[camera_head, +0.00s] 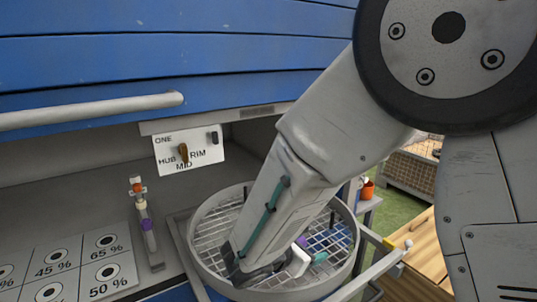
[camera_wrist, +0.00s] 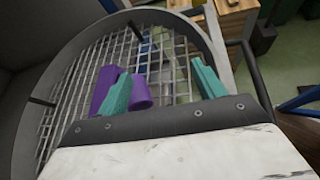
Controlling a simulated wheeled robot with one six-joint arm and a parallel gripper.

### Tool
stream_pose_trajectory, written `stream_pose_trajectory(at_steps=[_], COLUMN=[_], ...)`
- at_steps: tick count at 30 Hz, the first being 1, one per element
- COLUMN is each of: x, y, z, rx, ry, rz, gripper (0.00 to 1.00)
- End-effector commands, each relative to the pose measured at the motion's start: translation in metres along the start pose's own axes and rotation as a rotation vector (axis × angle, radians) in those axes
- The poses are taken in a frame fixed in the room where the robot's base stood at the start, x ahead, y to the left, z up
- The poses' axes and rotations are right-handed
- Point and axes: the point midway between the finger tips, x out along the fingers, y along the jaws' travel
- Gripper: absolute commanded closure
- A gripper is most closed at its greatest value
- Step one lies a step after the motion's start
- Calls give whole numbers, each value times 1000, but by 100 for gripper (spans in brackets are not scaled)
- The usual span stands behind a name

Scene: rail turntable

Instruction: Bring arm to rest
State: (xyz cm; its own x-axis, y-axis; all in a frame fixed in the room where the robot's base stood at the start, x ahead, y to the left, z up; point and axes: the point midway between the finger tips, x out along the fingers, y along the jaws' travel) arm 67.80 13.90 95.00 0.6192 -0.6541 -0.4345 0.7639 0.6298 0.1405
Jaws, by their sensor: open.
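My arm reaches down across the head view into a round grey basket (camera_head: 196,225) with a wire mesh floor. My gripper (camera_wrist: 162,85) shows in the wrist view as two teal fingers set wide apart, open. A purple piece (camera_wrist: 140,92) lies on the mesh by the left finger, partly hidden behind it. I cannot tell whether finger and piece touch. In the head view the lower arm hides much of the basket, and small purple and teal parts show at its right side.
A white sign (camera_head: 190,150) with a small lever reads ONE, HUB, MID, RIM. Left of the basket, a rack (camera_head: 148,238) holds small coloured pieces beside a panel marked with percentages (camera_head: 80,265). Blue slats (camera_head: 180,45) hang above. A wooden box (camera_head: 425,255) stands at right.

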Motion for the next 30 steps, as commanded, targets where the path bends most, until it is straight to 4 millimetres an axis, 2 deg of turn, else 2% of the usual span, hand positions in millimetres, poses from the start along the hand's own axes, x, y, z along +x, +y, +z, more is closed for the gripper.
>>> stream_pose_trajectory(at_steps=[1, 3, 6, 12, 18, 21, 25, 30], x=[6, 11, 12, -4, -39, -61, -86, -108], y=[-18, -47, -90, -172, -236, -258, -275, -282], z=[29, 60, 95, 140, 158, 160, 159, 157], rx=[107, 260, 474, 901, 1326, 1533, 1759, 1936], ry=[16, 42, 80, 159, 255, 313, 390, 465], rz=[-72, -182, -330, -609, -855, -961, -1069, -1148], gripper=[32, 32, 32, 32, 32, 32, 32, 32])
